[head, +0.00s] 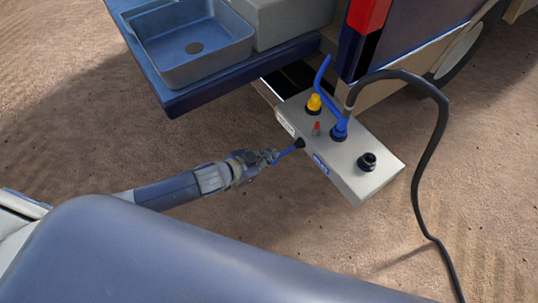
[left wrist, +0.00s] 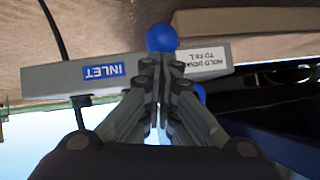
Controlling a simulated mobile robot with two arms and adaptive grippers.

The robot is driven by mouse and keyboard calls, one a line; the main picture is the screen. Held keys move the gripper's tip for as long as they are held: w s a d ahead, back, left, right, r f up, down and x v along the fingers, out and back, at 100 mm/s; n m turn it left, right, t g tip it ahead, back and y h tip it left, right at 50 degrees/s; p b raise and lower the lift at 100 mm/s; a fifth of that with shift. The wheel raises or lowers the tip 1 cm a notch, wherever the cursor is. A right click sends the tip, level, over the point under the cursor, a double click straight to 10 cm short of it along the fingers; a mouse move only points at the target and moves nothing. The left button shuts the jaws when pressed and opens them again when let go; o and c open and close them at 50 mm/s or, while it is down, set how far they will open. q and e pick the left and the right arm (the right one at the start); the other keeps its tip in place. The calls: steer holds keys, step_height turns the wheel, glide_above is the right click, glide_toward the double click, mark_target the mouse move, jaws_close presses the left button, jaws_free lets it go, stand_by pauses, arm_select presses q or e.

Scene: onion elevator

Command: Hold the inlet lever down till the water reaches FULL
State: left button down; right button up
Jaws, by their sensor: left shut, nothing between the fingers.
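The inlet lever is a blue rod (head: 289,150) that sticks out of a black boot on the side of a pale metal box (head: 345,165). A blue INLET label (head: 320,164) is beside it. In the left wrist view the lever's round blue knob (left wrist: 161,37) is just beyond my fingertips, and the INLET label (left wrist: 103,71) and a white hold-down label (left wrist: 208,60) show upside down. My left gripper (head: 273,156) is shut and empty at the lever's outer end; I cannot tell whether it touches. No water level or FULL mark is readable. My right gripper is out of view.
A black hose (head: 441,125) loops to the right. A blue sink (head: 190,48) stands behind. Bare ground lies around.

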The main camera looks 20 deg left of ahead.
arm_select(q)
steer(key=shift+s+f, duration=0.1)
steer(key=shift+f, duration=0.35)
step_height(320, 180, down, 7)
steer(key=b, duration=0.1)
steer(key=shift+s+a+b, duration=0.15)
steer(key=shift+a+b, duration=0.05)
steer(key=shift+b, duration=0.2)
steer(key=shift+f, duration=0.1)
stand_by(0.8)
stand_by(1.7)
stand_by(2.1)
stand_by(0.8)
